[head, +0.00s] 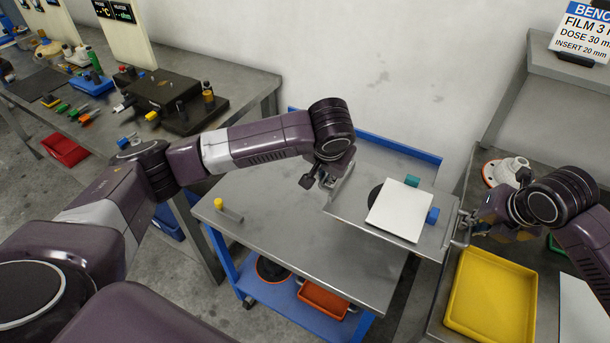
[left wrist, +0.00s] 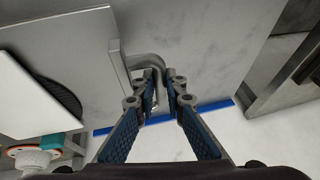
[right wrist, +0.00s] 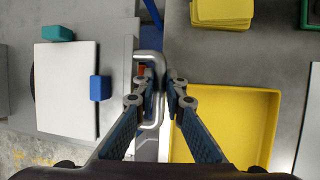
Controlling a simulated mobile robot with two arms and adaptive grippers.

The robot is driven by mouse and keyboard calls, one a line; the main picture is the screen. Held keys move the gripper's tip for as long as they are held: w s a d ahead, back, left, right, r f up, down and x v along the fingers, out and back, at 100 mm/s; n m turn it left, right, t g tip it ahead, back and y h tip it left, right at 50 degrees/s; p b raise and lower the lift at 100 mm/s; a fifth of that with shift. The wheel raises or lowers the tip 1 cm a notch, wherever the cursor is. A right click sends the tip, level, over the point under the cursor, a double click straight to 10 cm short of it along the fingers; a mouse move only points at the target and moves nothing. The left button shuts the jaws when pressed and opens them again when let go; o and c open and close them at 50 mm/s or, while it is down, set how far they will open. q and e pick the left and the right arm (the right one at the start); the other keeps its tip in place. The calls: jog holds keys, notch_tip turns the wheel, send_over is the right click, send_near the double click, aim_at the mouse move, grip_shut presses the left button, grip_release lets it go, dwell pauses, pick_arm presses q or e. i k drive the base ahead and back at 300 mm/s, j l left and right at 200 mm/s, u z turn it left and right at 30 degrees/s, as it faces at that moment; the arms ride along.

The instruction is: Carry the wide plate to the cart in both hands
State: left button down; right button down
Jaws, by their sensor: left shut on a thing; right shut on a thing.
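The wide plate (head: 355,190) is a grey metal sheet with a bar handle at each end. It carries a white square sheet (head: 400,210), a dark disc (head: 375,195) partly under it, a teal block (head: 412,181) and a blue block (head: 432,215). My left gripper (head: 318,183) is shut on the left handle (left wrist: 147,62). My right gripper (head: 463,224) is shut on the right handle (right wrist: 150,88). The plate overlaps the back right of the cart's grey top (head: 300,235) in the head view; the gap beneath is hard to judge.
A small yellow-topped peg (head: 220,204) stands on the cart's left side. A bench at right holds a yellow tray (head: 492,290) and a white flanged part (head: 508,170). A cluttered bench (head: 60,120) stands at left. The cart top's front and middle are clear.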

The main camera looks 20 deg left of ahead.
aim_at(290, 182)
jog(key=i+j, duration=0.1)
jog(key=j, duration=0.7)
jog(key=i+j, duration=0.1)
jog(key=j, duration=0.65)
